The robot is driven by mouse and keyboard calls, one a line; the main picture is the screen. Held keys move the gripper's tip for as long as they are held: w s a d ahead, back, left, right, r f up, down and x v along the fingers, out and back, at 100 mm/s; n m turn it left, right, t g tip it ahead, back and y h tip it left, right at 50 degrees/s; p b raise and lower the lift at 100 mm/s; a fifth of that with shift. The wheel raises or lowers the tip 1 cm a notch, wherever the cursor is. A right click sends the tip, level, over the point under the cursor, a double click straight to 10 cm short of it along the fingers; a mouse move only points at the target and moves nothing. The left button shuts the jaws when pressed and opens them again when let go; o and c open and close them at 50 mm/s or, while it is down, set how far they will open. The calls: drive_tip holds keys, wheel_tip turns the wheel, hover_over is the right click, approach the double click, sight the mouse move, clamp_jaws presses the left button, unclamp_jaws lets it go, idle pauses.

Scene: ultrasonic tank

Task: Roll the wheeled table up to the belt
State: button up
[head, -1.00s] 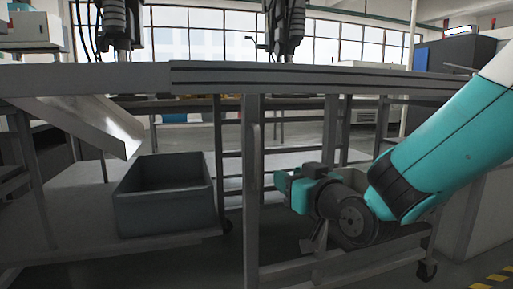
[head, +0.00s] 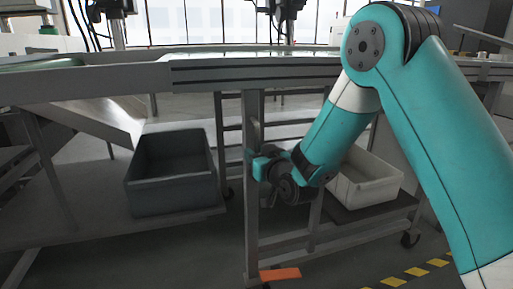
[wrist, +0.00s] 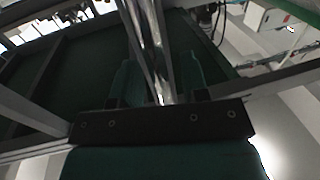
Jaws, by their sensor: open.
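A grey metal table frame stands ahead in the head view, with a ridged top edge (head: 300,71), an upright post (head: 251,215) and low rails. A caster shows at its lower right; I take this to be the wheeled table. A green belt surface (head: 38,63) shows at the upper left, beside the left end of that ridged edge. My gripper (head: 256,166) is open at the upright post, below the top. In the wrist view a shiny metal post runs between the fingers (wrist: 158,88). I cannot tell whether they touch it.
A dark grey crate (head: 168,190) sits on a low shelf at left, near a sloping metal chute (head: 100,118). A white bin (head: 368,182) stands low at right, partly behind my arm. An orange floor mark (head: 280,275) and yellow-black floor stripes (head: 418,272) lie in front.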

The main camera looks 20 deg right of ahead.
drive_tip(key=shift+w, duration=0.3)
clamp_jaws()
drive_tip(key=shift+a, duration=0.1)
